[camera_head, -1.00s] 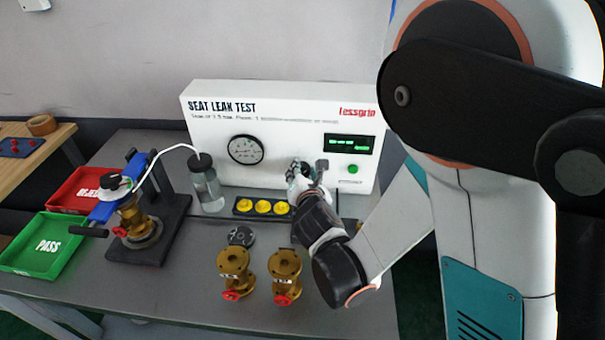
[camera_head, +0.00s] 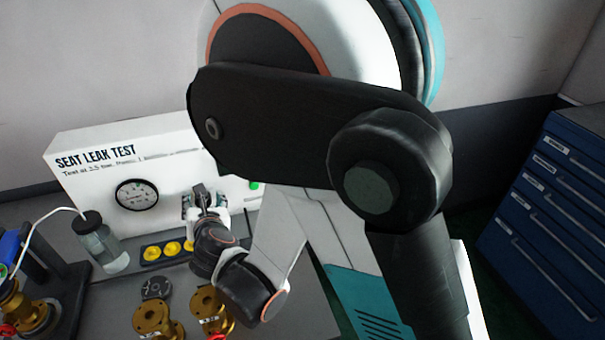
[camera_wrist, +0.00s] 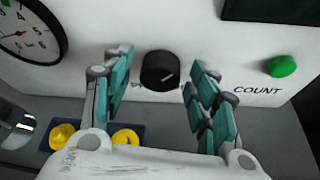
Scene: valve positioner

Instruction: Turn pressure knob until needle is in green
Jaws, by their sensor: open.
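The black pressure knob (camera_wrist: 160,71) is on the front of the white test panel, between my gripper's two open fingers in the wrist view and a little beyond their tips. My gripper (camera_wrist: 158,85) is open and empty, with a gap on each side of the knob. In the head view my gripper (camera_head: 205,200) is close to the panel, and the knob is hidden there. The round gauge (camera_head: 136,194) is left of my gripper. It is also partly cut off in the wrist view (camera_wrist: 30,36). The needle and green band are too small to read surely.
The white panel (camera_head: 90,178) stands at the back of the grey table. A green button (camera_wrist: 281,66) is right of the knob. Yellow pucks (camera_head: 172,248), a clear bottle (camera_head: 98,245) and brass valves (camera_head: 158,318) stand near. A blue drawer cabinet (camera_head: 550,210) is at the right.

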